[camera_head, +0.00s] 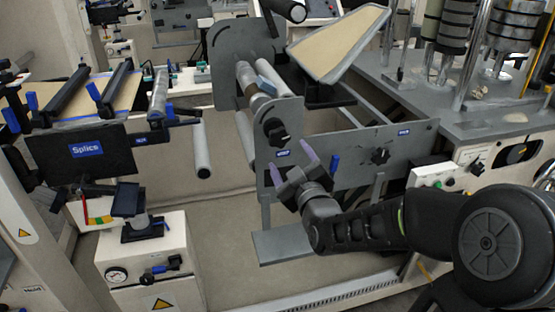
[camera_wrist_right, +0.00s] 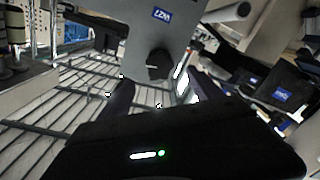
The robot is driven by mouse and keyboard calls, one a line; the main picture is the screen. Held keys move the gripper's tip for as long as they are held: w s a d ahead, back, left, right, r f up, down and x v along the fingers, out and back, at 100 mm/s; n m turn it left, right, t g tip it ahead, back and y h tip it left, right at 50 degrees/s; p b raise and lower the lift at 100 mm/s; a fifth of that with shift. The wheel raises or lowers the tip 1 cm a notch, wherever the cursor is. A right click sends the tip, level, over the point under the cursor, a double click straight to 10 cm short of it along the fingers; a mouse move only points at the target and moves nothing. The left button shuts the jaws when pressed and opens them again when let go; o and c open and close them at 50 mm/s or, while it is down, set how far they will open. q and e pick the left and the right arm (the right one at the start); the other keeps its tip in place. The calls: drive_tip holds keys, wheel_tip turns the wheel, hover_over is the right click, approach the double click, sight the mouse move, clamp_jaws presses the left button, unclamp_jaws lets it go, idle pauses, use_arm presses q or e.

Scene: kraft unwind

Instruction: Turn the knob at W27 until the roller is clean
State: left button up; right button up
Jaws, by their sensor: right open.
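A black knob (camera_head: 277,131) sits on a grey upright plate (camera_head: 290,112), with a small blue label (camera_head: 283,153) just below it. The wrist view shows a black knob (camera_wrist_right: 158,64) and a blue label (camera_wrist_right: 161,14), whose text I cannot read surely. My right gripper (camera_head: 290,161) is open and empty, its purple fingers pointing up toward the plate, just below the knob. In the wrist view the knob lies between and beyond the fingers, apart from them. A grey roller (camera_head: 246,78) runs back from the plate; its surface state cannot be told. My left gripper is out of view.
A second black knob (camera_head: 380,156) with a blue label (camera_head: 403,132) is on the panel to the right. A black "Splice" panel (camera_head: 80,150) is at left. A grey step (camera_head: 300,241) lies below.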

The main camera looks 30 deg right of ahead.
sight(280, 140)
drive_tip(key=shift+w+r+n, duration=0.1)
drive_tip(key=shift+n, duration=0.2)
drive_tip(key=shift+w, duration=0.1)
drive_tip(key=p+x, duration=0.1)
drive_tip(key=x, duration=0.4)
drive_tip(key=shift+w, duration=0.1)
drive_tip(key=b+x, duration=0.1)
drive_tip(key=x, duration=0.2)
drive_tip(key=shift+d+b, duration=0.1)
drive_tip(key=shift+b, duration=0.2)
drive_tip(key=shift+x, duration=0.75)
drive_tip(key=shift+r, duration=0.1)
drive_tip(key=shift+c, duration=0.5)
